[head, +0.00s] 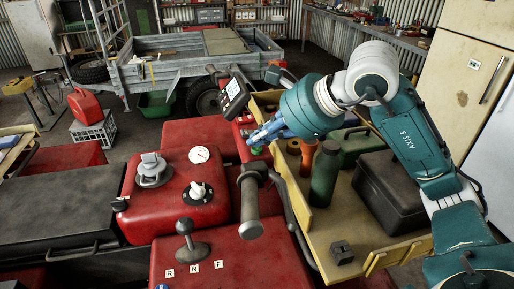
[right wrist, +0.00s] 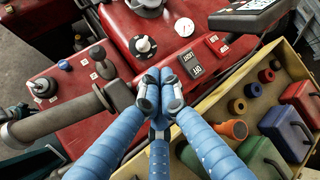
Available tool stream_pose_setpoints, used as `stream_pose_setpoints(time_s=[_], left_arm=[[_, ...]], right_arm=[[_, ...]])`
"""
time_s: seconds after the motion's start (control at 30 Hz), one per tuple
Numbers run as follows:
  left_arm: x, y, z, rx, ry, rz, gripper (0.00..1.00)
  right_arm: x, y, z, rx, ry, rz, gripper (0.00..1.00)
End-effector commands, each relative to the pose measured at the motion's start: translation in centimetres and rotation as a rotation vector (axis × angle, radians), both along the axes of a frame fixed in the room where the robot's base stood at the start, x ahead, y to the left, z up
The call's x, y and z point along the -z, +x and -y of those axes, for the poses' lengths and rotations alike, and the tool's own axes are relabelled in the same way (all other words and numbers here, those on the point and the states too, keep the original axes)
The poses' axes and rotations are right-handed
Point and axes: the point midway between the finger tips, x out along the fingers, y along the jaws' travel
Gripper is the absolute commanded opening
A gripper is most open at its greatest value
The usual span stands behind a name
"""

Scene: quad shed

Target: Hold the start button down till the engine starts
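My right gripper (head: 262,135) reaches in from the right over the red quad's (head: 165,215) control panel. In the right wrist view its blue fingers (right wrist: 160,88) are drawn together at the tips, with nothing seen between them. A small green button (head: 257,151) shows just below the fingertips in the head view. I cannot tell whether they touch it or press it; in the wrist view the fingers hide that spot. Two labelled rocker switches (right wrist: 191,65) lie just beyond the fingertips. My left gripper is not in view.
The handlebar grip (head: 249,205) stands close beside the fingertips. A dash display (head: 234,92) rises behind them. To the right, a yellow tray (head: 322,248) holds a dark green flask (head: 324,175), a black case (head: 390,190) and other containers. A fuel cap and dial knob (head: 198,191) are on the left.

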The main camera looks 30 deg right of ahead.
Motion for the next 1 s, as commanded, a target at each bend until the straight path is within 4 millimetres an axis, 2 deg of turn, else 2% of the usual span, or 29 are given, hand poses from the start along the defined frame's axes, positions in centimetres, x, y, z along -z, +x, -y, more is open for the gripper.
stream_pose_setpoints(time_s=[1.0], left_arm=[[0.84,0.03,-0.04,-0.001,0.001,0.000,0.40]], right_arm=[[0.84,-0.04,-0.01,-0.001,0.000,-0.003,0.00]])
